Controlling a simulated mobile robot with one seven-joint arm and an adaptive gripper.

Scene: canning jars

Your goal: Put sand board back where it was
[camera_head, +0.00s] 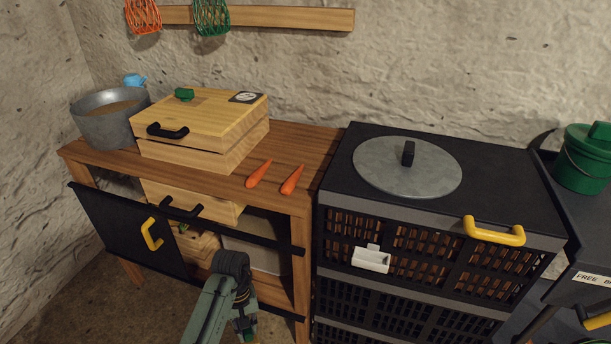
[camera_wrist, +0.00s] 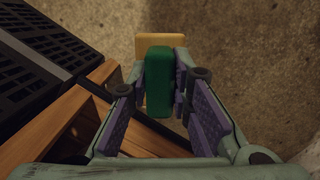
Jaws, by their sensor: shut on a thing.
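In the wrist view my gripper (camera_wrist: 161,82) is shut on a green block-shaped grip. A tan piece (camera_wrist: 160,41) shows just past the green grip (camera_wrist: 158,88); together they look like the sand board, though most of it is hidden by the fingers.
The wooden table (camera_head: 310,150) bears a pot (camera_head: 104,125), a lidded wooden box (camera_head: 205,154) and two carrots (camera_head: 258,174). A black panel (camera_head: 118,228) with a yellow handle is on its front. Black crates (camera_head: 340,285) with a round metal lid (camera_head: 385,175) stand right; a green bucket (camera_head: 583,165) is beyond.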

